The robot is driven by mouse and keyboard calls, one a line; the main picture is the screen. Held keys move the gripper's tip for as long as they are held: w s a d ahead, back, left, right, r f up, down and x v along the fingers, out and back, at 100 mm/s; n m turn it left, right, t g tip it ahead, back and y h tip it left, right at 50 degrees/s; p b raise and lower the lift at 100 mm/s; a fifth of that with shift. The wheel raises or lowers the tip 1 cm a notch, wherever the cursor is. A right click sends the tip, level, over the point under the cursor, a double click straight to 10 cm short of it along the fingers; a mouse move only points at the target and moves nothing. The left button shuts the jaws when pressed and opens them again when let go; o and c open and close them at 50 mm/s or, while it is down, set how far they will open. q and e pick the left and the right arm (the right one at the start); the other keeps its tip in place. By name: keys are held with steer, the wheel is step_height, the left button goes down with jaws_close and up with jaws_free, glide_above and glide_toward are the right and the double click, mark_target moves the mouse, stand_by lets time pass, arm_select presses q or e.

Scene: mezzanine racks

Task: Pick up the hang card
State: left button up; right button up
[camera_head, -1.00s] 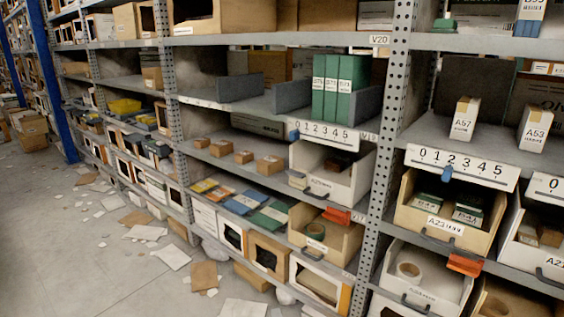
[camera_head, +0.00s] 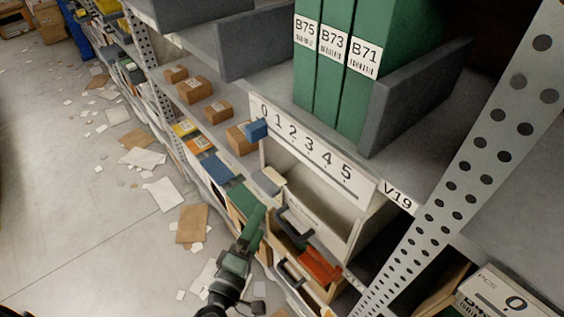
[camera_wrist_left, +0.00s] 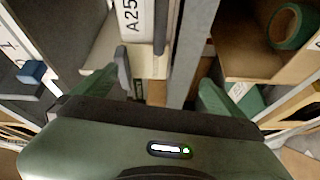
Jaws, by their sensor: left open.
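A red-orange card (camera_head: 318,265) hangs at the front of the lower bins in the head view, just left of the perforated upright; it is the likely hang card. My left gripper (camera_head: 251,228) reaches in from the bottom, left of the card and apart from it, with one green finger clearly seen. In the left wrist view the gripper (camera_wrist_left: 161,92) has its two green fingers spread apart with nothing between them. I cannot make out the card in that view. My right gripper is not in view.
A scale board (camera_head: 310,150) with a blue slider (camera_head: 256,130) fronts the shelf above. Green binders (camera_head: 345,65) stand on that shelf. The perforated upright (camera_head: 455,185) is at the right. Dark bin handles (camera_head: 295,222) jut out near the gripper. The floor at left holds scattered papers (camera_head: 145,158).

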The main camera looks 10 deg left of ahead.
mark_target(270, 190)
arm_select(q)
steer(key=w+r+n+p, duration=0.1)
steer(key=w+r, duration=0.1)
steer(key=w, duration=0.5)
steer(key=shift+w+d+r+n+y+p, duration=0.25)
steer(key=shift+d+r+n+y+p, duration=0.05)
steer(key=shift+r+p, duration=0.1)
steer(key=c, duration=1.4)
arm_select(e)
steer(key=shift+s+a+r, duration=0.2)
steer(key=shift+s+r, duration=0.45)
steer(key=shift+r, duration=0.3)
